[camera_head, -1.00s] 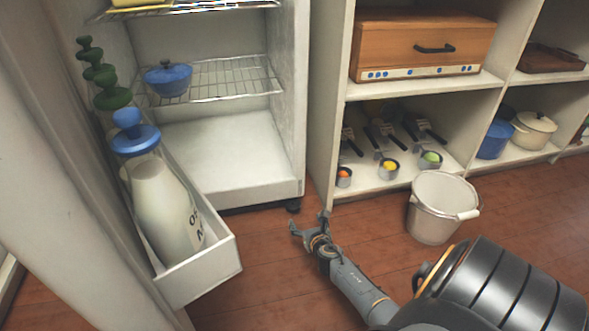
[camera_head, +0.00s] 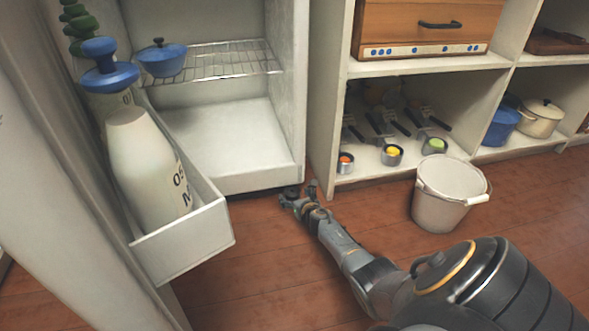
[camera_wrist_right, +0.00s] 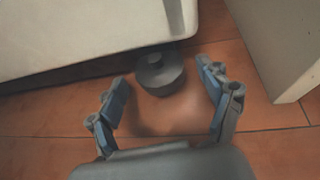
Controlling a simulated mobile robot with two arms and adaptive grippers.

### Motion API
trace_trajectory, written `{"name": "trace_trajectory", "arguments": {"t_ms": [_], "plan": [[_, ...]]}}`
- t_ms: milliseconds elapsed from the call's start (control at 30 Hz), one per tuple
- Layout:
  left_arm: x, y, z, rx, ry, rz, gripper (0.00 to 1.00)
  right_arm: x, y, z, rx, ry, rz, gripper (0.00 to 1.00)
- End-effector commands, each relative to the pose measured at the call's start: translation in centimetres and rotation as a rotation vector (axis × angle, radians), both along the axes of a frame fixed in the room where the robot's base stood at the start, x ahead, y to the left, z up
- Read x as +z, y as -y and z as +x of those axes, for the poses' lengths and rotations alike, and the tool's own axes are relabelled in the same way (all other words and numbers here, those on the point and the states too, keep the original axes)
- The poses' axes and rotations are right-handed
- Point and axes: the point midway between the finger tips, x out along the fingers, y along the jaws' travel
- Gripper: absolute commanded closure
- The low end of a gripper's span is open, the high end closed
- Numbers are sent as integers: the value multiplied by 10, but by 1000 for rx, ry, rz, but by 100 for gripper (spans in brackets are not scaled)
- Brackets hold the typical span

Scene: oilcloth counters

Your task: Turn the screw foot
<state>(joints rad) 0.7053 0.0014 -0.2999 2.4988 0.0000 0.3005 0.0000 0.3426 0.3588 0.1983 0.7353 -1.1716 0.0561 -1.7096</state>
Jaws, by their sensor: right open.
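The screw foot (camera_wrist_right: 160,72) is a dark grey round knob under the front right corner of the white fridge cabinet (camera_wrist_right: 80,30). In the right wrist view it lies ahead of and between the open fingers of my right gripper (camera_wrist_right: 165,100), with no contact visible. In the head view my right gripper (camera_head: 299,197) is low by the floor at that same corner, and the foot (camera_head: 291,191) is largely hidden by it. My left gripper does not show.
The fridge door shelf (camera_head: 185,250) with a large white bottle (camera_head: 143,170) stands open at left. A white bucket (camera_head: 446,200) is on the floor at right. A shelf unit (camera_head: 330,130) stands beside the fridge with a narrow gap. The wooden floor (camera_head: 270,270) in front is clear.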

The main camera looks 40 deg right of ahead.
Motion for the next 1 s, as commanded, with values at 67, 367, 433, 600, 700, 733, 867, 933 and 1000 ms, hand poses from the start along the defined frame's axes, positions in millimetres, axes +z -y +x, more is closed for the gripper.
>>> {"name": "trace_trajectory", "arguments": {"t_ms": [67, 367, 433, 600, 700, 733, 867, 933, 1000], "plan": [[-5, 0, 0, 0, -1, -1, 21, -3, 2, 4, 0, 1, 0, 21], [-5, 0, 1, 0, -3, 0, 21, -2, 3, 6, 0, 0, 0, 21], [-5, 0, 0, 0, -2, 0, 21, -2, 3, 6, 0, 0, 0, 29], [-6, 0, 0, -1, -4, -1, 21, -2, 3, 6, 0, 0, 0, 64], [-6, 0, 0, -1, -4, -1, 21, -2, 3, 6, 0, 0, 0, 75], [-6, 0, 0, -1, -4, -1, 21, -2, 2, 6, 0, 0, 0, 75], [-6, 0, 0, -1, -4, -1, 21, -2, 2, 6, -8, 0, 0, 75], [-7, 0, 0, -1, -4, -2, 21, -2, 2, 6, -21, 0, 0, 75], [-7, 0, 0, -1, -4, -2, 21, -2, 1, 6, -43, 0, 0, 75]]}}
